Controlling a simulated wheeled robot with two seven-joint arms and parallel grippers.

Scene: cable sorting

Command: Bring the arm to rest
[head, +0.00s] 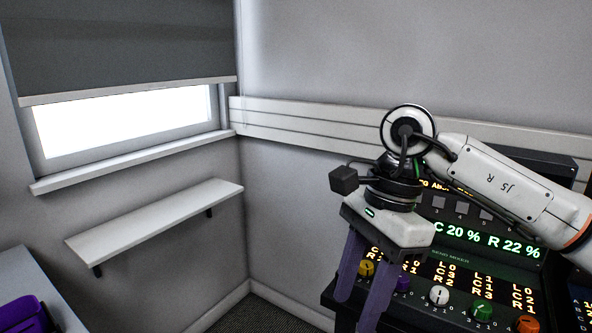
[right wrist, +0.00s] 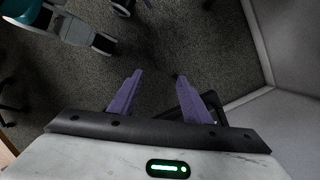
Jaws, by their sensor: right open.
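My right arm (head: 515,190) comes in from the right in the head view, bent at a dark joint. My right gripper (head: 357,312) hangs from it with purple fingers pointing down, in front of the lit console. In the right wrist view the fingers (right wrist: 160,78) are apart, with nothing between them but dark carpet far below. My left gripper does not show clearly in either view. No cable is in sight.
A black console (head: 455,272) with coloured knobs and lit readouts stands close behind my right gripper. A white shelf (head: 155,220) is on the left wall under the window. A purple bin (head: 25,314) is at the lower left. Space between shelf and console looks clear.

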